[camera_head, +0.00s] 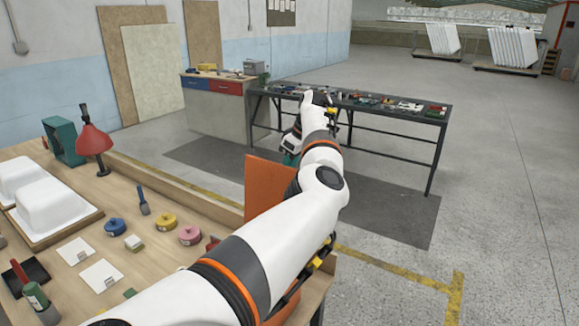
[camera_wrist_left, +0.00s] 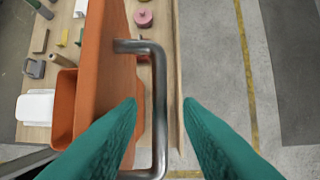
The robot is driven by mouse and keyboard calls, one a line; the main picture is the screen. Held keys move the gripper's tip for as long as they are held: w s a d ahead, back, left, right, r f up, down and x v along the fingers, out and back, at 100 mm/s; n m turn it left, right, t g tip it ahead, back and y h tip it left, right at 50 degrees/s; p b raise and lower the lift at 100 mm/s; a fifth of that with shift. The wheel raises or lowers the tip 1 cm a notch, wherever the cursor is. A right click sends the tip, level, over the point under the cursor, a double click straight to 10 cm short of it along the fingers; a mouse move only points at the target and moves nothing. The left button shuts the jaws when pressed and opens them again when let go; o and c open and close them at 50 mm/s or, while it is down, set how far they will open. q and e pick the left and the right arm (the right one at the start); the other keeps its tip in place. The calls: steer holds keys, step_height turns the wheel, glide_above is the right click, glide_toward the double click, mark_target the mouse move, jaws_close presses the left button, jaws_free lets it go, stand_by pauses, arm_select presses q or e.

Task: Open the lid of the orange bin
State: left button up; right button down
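The orange bin stands at the right end of the wooden table and is mostly hidden by my left arm in the head view. Its orange lid (camera_head: 268,182) shows as a raised, roughly upright panel beside my arm. In the left wrist view the lid (camera_wrist_left: 108,70) is seen steeply from the side, with the orange bin (camera_wrist_left: 63,108) to its left. A bent metal handle (camera_wrist_left: 160,95) sits on the lid's outer face. My left gripper (camera_wrist_left: 160,103) has its teal fingers apart, one on each side of the handle, with visible gaps. My right gripper is not in view.
A dark workbench (camera_head: 390,112) stands behind. Floor to the right is clear.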

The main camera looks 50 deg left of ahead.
arm_select(q)
steer(key=b+v, duration=0.1)
steer(key=v, duration=1)
steer(key=shift+w, duration=0.15)
steer(key=shift+d, duration=0.15)
